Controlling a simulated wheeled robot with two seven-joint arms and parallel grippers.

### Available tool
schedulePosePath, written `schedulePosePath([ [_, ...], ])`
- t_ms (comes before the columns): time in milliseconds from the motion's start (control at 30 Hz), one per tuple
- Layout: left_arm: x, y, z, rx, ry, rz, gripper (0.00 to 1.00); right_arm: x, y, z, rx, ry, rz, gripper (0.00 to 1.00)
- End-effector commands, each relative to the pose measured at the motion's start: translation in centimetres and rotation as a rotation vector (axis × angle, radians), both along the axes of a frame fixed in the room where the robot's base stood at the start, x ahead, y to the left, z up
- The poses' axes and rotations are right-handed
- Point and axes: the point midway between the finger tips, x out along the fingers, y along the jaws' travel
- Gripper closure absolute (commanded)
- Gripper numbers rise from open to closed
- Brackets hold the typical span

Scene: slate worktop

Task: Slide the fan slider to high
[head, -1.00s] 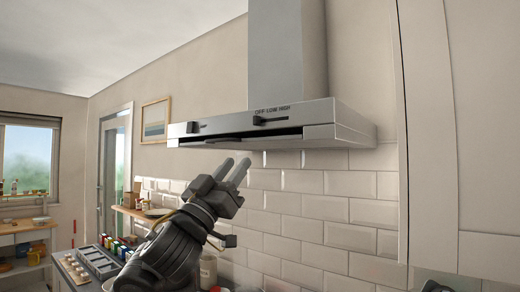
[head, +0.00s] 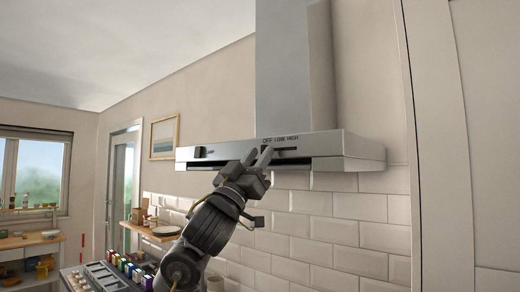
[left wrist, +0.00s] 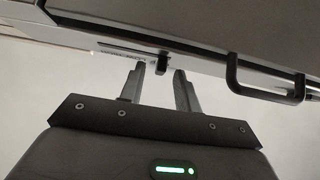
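The range hood (head: 360,149) hangs on the wall, with OFF, LOW and HIGH printed on its front panel above a dark slot (head: 288,150). The fan slider is largely hidden by my fingers in the head view, near the OFF end. In the left wrist view its small dark knob (left wrist: 162,66) shows just beyond and between the fingertips. My left gripper (head: 258,156) is in front of the panel at the OFF end. Its two fingers are apart with nothing held between them (left wrist: 160,72); contact with the knob cannot be told. My right gripper is out of view.
A second dark control (head: 197,153) sits at the panel's left end. The left wrist view shows a dark bar handle (left wrist: 265,92) to the right of the fingers. White tiles (head: 325,225) cover the wall below. Shelves and counters stand at the lower left.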

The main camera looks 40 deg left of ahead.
Motion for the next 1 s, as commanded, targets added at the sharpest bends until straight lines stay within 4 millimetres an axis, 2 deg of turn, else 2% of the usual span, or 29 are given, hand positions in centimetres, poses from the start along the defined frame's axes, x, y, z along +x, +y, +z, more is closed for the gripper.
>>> schedulePosePath([
  [367,0.52,-0.03,0.39,-0.001,0.0,-0.001,0.67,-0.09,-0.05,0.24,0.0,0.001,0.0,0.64],
  [633,0.5,-0.04,0.39,-0.001,0.0,-0.001,1.0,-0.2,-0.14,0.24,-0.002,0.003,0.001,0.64],
  [900,0.5,-0.06,0.37,-0.001,0.0,-0.001,1.0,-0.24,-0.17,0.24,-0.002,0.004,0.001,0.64],
  [1000,0.54,-0.68,0.29,-0.002,-0.001,-0.004,1.0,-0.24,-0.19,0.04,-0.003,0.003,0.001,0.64],
])
